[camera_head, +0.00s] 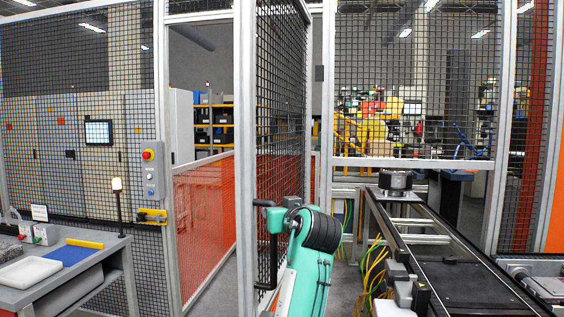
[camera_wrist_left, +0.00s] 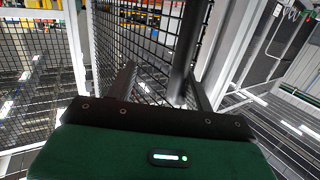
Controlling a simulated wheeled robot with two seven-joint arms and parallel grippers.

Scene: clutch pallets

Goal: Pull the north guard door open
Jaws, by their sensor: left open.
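The mesh guard door (camera_head: 280,110) stands at an angle to the fence in the head view. Its pale edge post (camera_head: 245,150) is towards me, with an open gap to its left. A black vertical bar handle (camera_head: 268,284) is low on the door by that post. My left gripper (camera_head: 268,222) is at the handle, its green wrist partly covering it. In the left wrist view, the fingers of my left gripper (camera_wrist_left: 160,80) are apart, and the dark handle bar (camera_wrist_left: 190,45) shows between them, nearer the right finger. Contact cannot be told. My right gripper is out of view.
A grey bench (camera_head: 105,262) with a white tray (camera_head: 28,273) stands at left. A control box with a red button (camera_head: 148,155) is on the fence post. A conveyor (camera_head: 450,265) runs at right, with yellow cables (camera_head: 374,270) beside it. Floor shows in the gap left of the door.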

